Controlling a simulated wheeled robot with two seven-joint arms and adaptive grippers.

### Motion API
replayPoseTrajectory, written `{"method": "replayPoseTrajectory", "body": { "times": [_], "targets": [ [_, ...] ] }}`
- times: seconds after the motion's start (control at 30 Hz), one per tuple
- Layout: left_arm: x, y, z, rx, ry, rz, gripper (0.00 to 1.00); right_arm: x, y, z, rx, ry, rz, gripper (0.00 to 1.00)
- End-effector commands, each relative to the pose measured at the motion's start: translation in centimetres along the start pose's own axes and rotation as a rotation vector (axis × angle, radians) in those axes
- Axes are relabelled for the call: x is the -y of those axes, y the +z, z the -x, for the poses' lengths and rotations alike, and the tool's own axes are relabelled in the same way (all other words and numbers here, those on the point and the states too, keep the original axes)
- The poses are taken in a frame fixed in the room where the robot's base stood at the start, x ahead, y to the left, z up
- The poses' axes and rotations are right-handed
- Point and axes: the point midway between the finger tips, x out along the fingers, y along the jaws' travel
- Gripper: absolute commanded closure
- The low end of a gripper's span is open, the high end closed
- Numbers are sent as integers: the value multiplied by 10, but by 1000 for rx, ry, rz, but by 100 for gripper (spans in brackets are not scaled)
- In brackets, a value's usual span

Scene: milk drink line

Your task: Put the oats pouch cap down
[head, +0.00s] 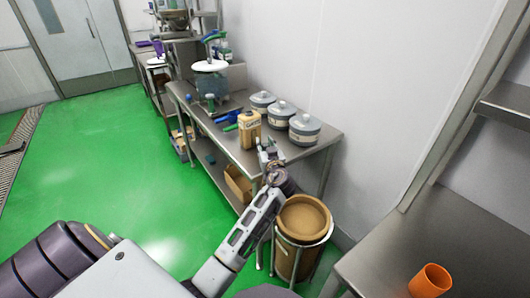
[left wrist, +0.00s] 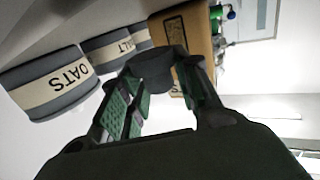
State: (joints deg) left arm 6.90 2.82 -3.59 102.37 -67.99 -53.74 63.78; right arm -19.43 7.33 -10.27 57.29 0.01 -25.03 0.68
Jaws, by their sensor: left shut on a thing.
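My left gripper (head: 268,150) is over the front part of the steel bench, just in front of a tan pouch (head: 250,130). In the left wrist view its fingers (left wrist: 155,88) are shut on a dark round piece, the oats pouch cap (left wrist: 153,68). The cap is too small to make out in the head view. The tan pouch, with a dark-lettered label, shows behind the fingers in the left wrist view (left wrist: 190,35), partly hidden by them. My right gripper is in neither view.
Three grey lidded canisters (head: 304,128) stand along the wall side of the steel bench (head: 240,155); one is labelled OATS (left wrist: 48,84). Blue and green tools (head: 228,117) lie behind the pouch. A brown drum (head: 304,216) stands by the bench's near end. An orange cup (head: 431,281) is at lower right.

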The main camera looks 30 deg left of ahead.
Motion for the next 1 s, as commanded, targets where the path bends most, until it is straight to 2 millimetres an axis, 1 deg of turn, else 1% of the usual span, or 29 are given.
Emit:
{"method": "replayPoseTrajectory", "body": {
  "times": [0.13,0.3,0.53,1.0],
  "targets": [
    [0,18,-1,1,1,-4,78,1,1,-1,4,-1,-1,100],
    [0,29,-2,0,1,-3,78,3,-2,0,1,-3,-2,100],
    [0,29,-1,0,1,-1,78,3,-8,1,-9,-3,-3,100],
    [0,32,-2,0,0,-1,78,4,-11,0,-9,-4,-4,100]
  ]
}}
